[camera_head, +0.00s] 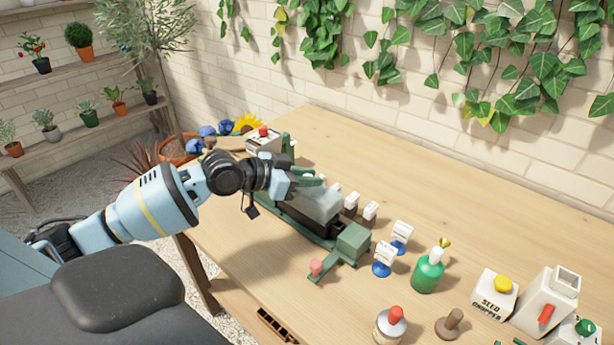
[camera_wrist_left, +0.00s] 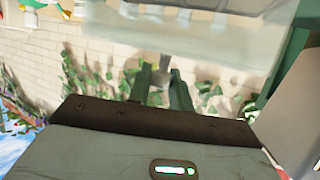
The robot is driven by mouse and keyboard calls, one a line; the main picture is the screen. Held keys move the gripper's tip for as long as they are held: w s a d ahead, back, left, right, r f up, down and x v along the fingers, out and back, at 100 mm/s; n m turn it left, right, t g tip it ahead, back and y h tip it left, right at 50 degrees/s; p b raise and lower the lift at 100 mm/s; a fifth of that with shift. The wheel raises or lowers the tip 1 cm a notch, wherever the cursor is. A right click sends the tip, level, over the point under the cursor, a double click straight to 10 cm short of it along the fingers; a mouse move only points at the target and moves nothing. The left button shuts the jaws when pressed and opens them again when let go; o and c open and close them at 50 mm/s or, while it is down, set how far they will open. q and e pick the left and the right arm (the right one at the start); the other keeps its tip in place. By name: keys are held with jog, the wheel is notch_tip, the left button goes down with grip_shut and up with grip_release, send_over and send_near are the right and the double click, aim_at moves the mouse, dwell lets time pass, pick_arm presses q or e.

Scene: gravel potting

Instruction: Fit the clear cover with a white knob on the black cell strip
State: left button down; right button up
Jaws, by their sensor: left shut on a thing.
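My left gripper (camera_head: 308,181) comes in from the left over the bench and is shut on the knob of the clear cover (camera_head: 322,204). In the head view the cover lies over the black cell strip (camera_head: 312,226), which rests in a green holder. I cannot tell whether the cover is seated or slightly above the strip. My gripper hides the far end of both. My right gripper is not in view.
A green block (camera_head: 353,243) and a red-knobbed lever (camera_head: 316,267) sit at the strip's near end. White tags (camera_head: 370,211) stand behind it, blue-based ones (camera_head: 383,258) to the right. A green bottle (camera_head: 428,270) stands farther right. The back right bench (camera_head: 470,205) is clear.

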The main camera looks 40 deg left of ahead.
pick_arm(q)
jog(key=shift+f, duration=0.55)
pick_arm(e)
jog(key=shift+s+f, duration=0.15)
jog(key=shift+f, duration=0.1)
pick_arm(q)
jog(key=shift+f, duration=0.1)
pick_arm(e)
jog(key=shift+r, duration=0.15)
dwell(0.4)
pick_arm(q)
jog(key=c, duration=0.8)
grip_release()
jog(key=shift+r+p, duration=2)
jog(key=shift+r, duration=1.55)
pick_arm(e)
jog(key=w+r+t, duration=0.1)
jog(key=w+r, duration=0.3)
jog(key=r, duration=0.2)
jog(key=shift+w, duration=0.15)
pick_arm(q)
jog(key=shift+s+f, duration=0.1)
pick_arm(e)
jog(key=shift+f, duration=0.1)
